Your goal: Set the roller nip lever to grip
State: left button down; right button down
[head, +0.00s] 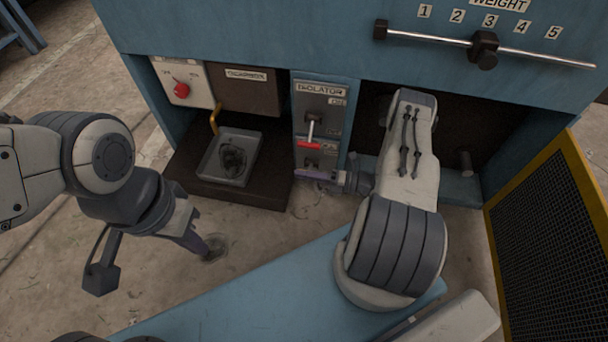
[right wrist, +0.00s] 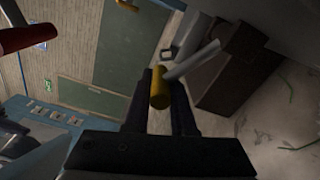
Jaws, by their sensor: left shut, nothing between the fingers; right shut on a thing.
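In the right wrist view, my right gripper (right wrist: 160,95) is shut on a yellow cylindrical grip (right wrist: 160,88) at the end of a grey lever arm (right wrist: 192,62). The arm slants up and right from the grip. No label beside this lever is readable, so its setting cannot be told. In the head view, my right gripper (head: 318,176) is low in front of the isolator panel; the yellow grip is not visible there. My left gripper (head: 196,241) is shut and empty, pointing down over the floor at left, apart from the machine.
The isolator panel (head: 321,93) carries a red-handled lever (head: 308,144) close above my right gripper. A tray (head: 207,172) with a dark lump, a red knob (head: 181,90) and a weight slider (head: 484,44) are on the blue machine. A yellow-framed mesh guard (head: 492,215) stands right.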

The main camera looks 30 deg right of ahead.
jog(key=shift+w+d+r, duration=0.3)
jog(key=shift+w+d, duration=0.05)
jog(key=shift+d, duration=0.15)
jog(key=c, duration=0.8)
grip_release()
jog(key=shift+o, duration=0.2)
jog(key=shift+a, duration=0.15)
jog(key=p+v, duration=0.2)
jog(key=v, duration=0.8)
jog(key=shift+s+p, duration=0.3)
jog(key=shift+p, duration=0.1)
jog(key=shift+f, duration=0.1)
